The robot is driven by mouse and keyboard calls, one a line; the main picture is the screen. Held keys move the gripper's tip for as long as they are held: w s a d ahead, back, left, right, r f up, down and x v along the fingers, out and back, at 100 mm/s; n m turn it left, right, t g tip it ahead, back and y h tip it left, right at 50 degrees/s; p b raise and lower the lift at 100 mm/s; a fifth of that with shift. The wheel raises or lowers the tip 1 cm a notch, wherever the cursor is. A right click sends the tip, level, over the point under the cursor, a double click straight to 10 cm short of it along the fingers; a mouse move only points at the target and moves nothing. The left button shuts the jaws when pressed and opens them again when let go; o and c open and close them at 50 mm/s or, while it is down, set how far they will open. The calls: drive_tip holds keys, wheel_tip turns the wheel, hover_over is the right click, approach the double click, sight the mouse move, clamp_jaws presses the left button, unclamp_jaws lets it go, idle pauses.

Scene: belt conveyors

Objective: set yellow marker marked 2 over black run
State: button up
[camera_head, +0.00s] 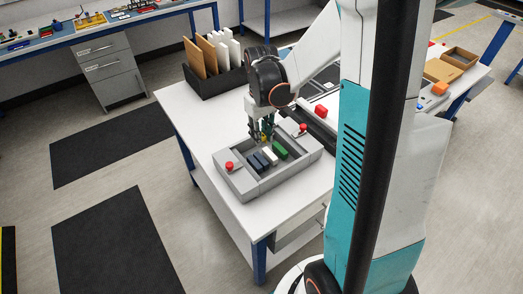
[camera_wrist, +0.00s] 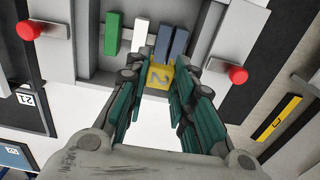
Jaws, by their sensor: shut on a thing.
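My gripper (camera_head: 266,137) is above the grey tray on the white table. In the wrist view its fingers (camera_wrist: 158,88) are closed on a yellow marker (camera_wrist: 160,76) with a 2 on its face. A bit of yellow also shows between the fingers in the head view. Below and beyond it, the grey tray (camera_head: 240,183) holds dark blue blocks (camera_head: 257,161), a white block (camera_wrist: 141,31) and a green block (camera_wrist: 113,34) side by side. I cannot tell which dark surface is the black run; a dark strip (camera_head: 318,124) lies behind the tray.
Red knobs sit at the tray's two ends (camera_head: 229,166) (camera_wrist: 237,75). A black box (camera_head: 213,82) with brown and white boards stands behind. The table's front left is clear.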

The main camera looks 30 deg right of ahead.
drive_tip(key=shift+f+b, duration=0.85)
drive_tip(key=shift+f, duration=2.1)
drive_tip(key=shift+f+b, duration=0.5)
drive_tip(key=shift+f, duration=0.1)
drive_tip(key=o, duration=0.7)
wheel_tip(320, 180, up, 13)
drive_tip(key=p, duration=0.5)
